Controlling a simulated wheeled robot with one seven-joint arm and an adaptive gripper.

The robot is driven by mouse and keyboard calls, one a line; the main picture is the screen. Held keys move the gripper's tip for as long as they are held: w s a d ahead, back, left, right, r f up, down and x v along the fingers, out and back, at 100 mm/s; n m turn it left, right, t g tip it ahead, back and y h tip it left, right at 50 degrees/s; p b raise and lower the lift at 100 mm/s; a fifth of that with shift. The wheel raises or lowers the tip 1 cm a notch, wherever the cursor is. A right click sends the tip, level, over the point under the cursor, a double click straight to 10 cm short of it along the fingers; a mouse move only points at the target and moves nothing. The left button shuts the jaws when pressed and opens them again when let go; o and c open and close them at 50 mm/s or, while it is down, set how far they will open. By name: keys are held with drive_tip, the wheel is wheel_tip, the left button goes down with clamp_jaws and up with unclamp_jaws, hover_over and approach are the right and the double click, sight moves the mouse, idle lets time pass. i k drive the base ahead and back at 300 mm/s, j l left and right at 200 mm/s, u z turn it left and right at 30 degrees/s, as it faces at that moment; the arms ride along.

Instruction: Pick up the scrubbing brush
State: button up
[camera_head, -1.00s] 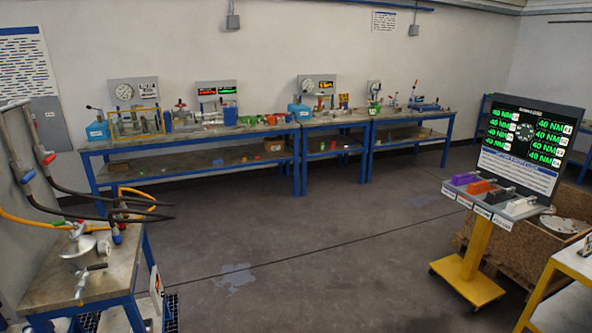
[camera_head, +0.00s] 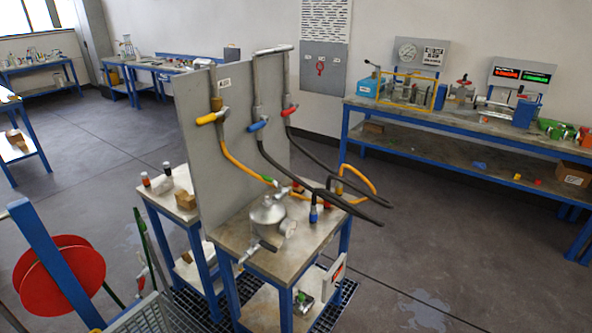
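I cannot make out a scrubbing brush for certain in the head view. A small green and grey item (camera_head: 302,301) lies on the lower shelf of the near workbench, too small to identify. My gripper is not in view.
The near workbench (camera_head: 321,223) has a grey upright panel (camera_head: 240,140), valves and hanging hoses, and a metal vessel (camera_head: 268,214) on top. A red reel (camera_head: 60,277) stands at lower left. A long bench (camera_head: 470,124) lines the right wall. Floor between is open.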

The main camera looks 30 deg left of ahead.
sight(297, 187)
drive_tip(key=i+u, duration=0.35)
drive_tip(key=i, duration=0.25)
drive_tip(key=i+u, duration=0.3)
drive_tip(key=i, duration=0.3)
drive_tip(key=i+l+u, duration=0.35)
drive_tip(key=i, duration=0.25)
drive_tip(key=i+u, duration=0.75)
drive_tip(key=i+l+u, duration=0.15)
drive_tip(key=u, duration=0.2)
